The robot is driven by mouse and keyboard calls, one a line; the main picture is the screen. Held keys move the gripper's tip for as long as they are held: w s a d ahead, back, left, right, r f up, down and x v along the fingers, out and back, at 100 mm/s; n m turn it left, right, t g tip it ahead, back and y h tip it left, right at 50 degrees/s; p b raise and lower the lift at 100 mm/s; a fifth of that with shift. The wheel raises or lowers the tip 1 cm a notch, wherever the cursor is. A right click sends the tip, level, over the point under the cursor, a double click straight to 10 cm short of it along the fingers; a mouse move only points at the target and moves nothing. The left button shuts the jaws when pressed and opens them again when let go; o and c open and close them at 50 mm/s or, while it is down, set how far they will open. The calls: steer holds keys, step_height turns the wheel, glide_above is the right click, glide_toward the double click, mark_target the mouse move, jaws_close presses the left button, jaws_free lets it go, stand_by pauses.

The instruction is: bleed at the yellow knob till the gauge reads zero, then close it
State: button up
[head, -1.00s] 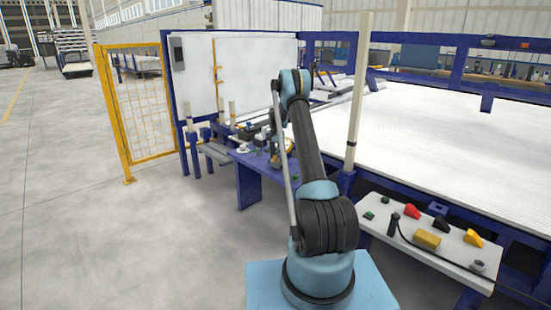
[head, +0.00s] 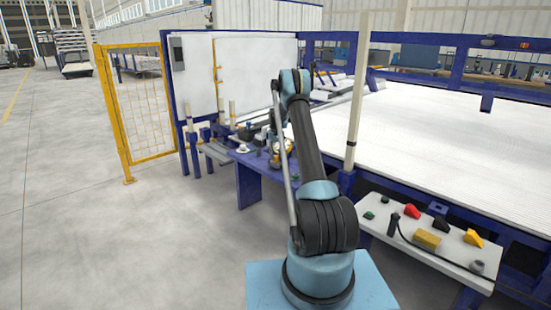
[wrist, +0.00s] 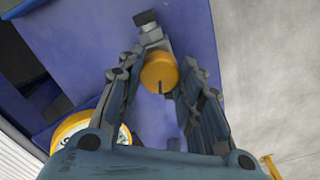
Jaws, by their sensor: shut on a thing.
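The yellow knob (wrist: 160,74) is round with a dark slot or line on its lower part, and a grey metal fitting (wrist: 149,28) extends beyond it. My gripper (wrist: 158,66) has a finger on each side of the knob and is shut on it. The gauge (wrist: 84,132), with a yellow rim and pale dial, is at lower left in the wrist view. My gripper body hides part of it, and its reading cannot be told. In the head view my arm hides most of the knob area.
The knob stands over a blue bench (head: 252,165), beside other fittings. A yellow mesh fence (head: 145,115) stands to the left. A panel with coloured controls (head: 430,240) is at right, by the large white bed (head: 450,135). The floor at left is clear.

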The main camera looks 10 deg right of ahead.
mark_target(276, 156)
steer(key=shift+n, duration=1.6)
steer(key=o, duration=1.1)
steer(key=shift+c, duration=0.2)
steer(key=shift+r, duration=0.1)
step_height(276, 156, up, 12)
